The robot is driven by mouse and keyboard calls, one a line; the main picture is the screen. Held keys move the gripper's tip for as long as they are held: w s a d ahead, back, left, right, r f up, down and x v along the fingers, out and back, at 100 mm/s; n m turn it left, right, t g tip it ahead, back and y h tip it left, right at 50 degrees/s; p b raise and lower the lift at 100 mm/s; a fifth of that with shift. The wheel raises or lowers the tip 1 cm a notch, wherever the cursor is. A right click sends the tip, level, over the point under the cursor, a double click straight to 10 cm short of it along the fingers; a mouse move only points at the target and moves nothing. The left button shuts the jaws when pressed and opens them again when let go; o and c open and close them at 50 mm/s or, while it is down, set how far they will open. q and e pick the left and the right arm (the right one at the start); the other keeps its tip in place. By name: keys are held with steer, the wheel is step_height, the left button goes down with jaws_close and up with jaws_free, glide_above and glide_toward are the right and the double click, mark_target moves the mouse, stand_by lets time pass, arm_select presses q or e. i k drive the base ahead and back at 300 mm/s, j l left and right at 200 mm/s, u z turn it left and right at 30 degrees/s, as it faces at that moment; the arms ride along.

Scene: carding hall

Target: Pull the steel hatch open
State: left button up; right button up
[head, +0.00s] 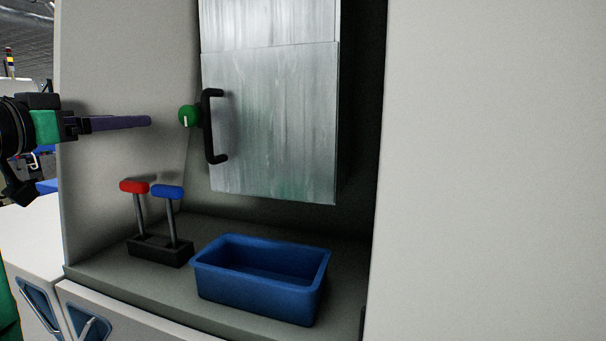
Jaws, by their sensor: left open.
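The steel hatch (265,125) is a streaked grey metal panel inside a pale recess, and it looks shut. A black bar handle (209,140) stands upright along its left edge. A green round knob (189,116) with a pale mark sits just left of the handle. My left gripper (148,121) comes in from the left at about knob height. Its dark purple fingers point right and are seen from the side, one largely hiding the other. It is open and empty, apart from the knob and the handle. My right gripper is not in view.
Below the hatch, an empty-looking blue bin (260,285) stands on the grey ledge (225,320). Left of it, a red-topped lever (134,187) and a blue-topped lever (167,191) rise from a black base (160,250). A pale wall (490,170) fills the right side.

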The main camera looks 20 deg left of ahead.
mark_target(269, 115)
steer(key=k, duration=1.5)
